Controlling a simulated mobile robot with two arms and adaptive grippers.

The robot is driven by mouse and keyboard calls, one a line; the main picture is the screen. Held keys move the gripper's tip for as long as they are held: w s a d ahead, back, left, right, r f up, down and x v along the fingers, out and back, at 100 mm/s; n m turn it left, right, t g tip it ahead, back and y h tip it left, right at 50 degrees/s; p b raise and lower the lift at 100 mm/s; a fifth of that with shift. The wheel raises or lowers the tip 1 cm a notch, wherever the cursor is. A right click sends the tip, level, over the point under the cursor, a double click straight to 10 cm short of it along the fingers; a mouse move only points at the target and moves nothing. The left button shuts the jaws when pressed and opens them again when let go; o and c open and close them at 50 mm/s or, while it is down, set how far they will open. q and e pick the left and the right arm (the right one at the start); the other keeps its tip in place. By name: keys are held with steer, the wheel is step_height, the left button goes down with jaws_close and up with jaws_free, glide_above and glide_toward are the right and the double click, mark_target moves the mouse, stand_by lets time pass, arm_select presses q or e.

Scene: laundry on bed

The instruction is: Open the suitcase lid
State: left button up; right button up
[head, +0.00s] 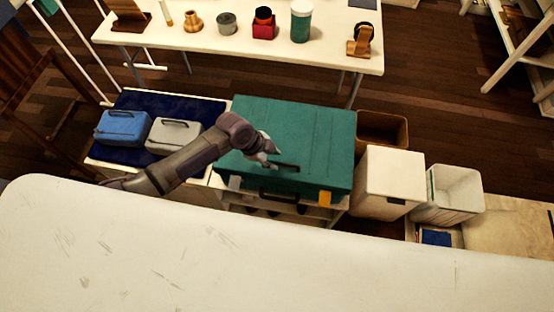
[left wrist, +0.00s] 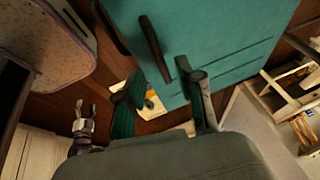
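The teal suitcase (head: 310,125) lies flat with its lid down in the head view. A dark handle (head: 286,167) is on its top near the front, and another handle (head: 280,197) is on its front side. My left gripper (head: 270,158) is above the lid, close to the top handle; contact cannot be told. In the left wrist view, the suitcase (left wrist: 215,35) is ahead, with dark handles on it. The left gripper's fingers (left wrist: 165,112) stand wide apart with nothing between them. A gripper that looks like my right one (left wrist: 83,122) shows small and empty, its fingers apart.
Blue (head: 122,127) and grey (head: 174,135) cases lie left of the suitcase. A brown bin (head: 382,129), white box (head: 390,178) and white bin (head: 455,190) stand to its right. A white table (head: 345,58) with several small items stands behind, across open wooden floor.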

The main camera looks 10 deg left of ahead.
mark_target(279, 163)
arm_select(q)
steer(key=shift+x, duration=1.7)
jaws_close()
